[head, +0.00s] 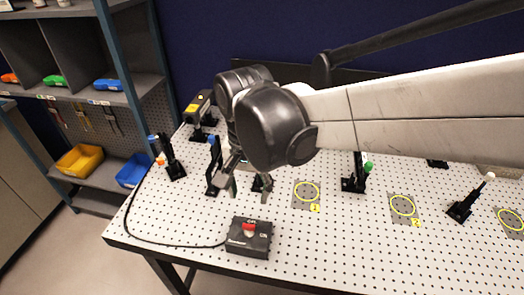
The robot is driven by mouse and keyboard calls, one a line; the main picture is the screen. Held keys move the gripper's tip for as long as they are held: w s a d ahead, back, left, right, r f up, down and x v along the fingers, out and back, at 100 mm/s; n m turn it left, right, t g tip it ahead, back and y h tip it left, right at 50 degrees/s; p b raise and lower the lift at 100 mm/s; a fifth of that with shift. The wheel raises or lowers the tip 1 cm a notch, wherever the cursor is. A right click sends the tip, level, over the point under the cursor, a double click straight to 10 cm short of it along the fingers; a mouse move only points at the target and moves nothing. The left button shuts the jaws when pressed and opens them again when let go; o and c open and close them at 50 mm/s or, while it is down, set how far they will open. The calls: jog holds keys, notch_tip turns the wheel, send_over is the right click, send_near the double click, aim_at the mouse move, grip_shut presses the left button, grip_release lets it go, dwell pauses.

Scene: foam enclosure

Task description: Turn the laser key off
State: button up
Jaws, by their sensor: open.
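The laser key is a red key switch (249,230) on top of a dark control box (244,244). The box has white markings, including one at its right side that seems to read "ON". It sits near the front edge of the white perforated table, left of centre in the head view. The exact angle of the key is too small to tell. My gripper (247,194) hangs behind and above the box, fingers pointing down and apart. It is open, empty and not touching the key.
A black cable (150,238) runs from the box along the table's left edge. Black optics mounts stand nearby, including one with a blue top (213,165) and one with a green knob (357,176). Yellow-ringed plates (306,190) lie to the right. The table around the box is clear.

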aim_at(249, 224)
jog(key=f, duration=1.3)
jog(key=shift+a+f, duration=0.25)
jog(key=shift+f, duration=0.1)
jog(key=shift+c, duration=0.5)
grip_shut()
